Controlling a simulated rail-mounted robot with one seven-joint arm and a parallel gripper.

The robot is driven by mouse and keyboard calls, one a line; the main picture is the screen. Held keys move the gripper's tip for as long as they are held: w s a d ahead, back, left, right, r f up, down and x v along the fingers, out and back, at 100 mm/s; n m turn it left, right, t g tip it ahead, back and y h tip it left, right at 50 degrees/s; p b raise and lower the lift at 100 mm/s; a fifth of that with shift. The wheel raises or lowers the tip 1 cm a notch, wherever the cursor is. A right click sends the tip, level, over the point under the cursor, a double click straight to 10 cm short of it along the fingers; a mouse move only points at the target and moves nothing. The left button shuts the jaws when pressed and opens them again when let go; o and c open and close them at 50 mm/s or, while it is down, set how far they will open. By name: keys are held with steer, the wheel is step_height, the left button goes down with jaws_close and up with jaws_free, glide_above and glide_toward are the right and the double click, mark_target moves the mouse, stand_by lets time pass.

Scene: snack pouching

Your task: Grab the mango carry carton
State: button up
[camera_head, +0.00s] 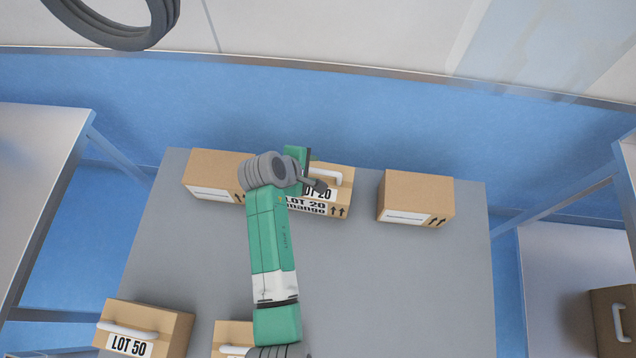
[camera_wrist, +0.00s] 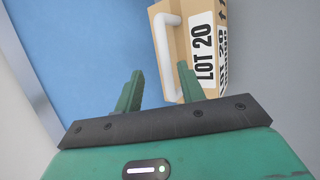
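The mango carry carton (camera_head: 341,206), a brown box marked LOT 20 with a white handle, stands at the back middle of the grey table. My gripper (camera_head: 306,168) is over its left part in the head view, and my arm hides some of the box. In the wrist view the gripper (camera_wrist: 159,84) is open, its two green fingers apart and empty. The carton's white handle (camera_wrist: 164,45) lies just beyond the fingertips, nearer the right finger. The right finger overlaps the carton's edge (camera_wrist: 183,55); I cannot tell whether it touches.
Plain brown boxes stand left (camera_head: 213,170) and right (camera_head: 417,192) of the carton. A LOT 50 carton (camera_head: 170,325) with a handle and another box (camera_head: 229,336) are at the front left. The table's (camera_head: 400,280) middle and right front are clear. Side tables flank it.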

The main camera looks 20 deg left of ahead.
mark_target(316, 171)
steer(key=shift+w+d+f, duration=0.1)
steer(key=shift+w+f, duration=0.1)
steer(key=shift+f, duration=0.1)
steer(key=b+x, duration=0.1)
steer(key=x, duration=0.2)
steer(key=b+x, duration=0.1)
steer(key=shift+s+f+b, duration=0.2)
steer(key=shift+f+b, duration=0.1)
steer(key=shift+f, duration=0.35)
steer(key=shift+w+f, duration=0.1)
steer(key=shift+w, duration=0.1)
jaws_close()
stand_by(0.4)
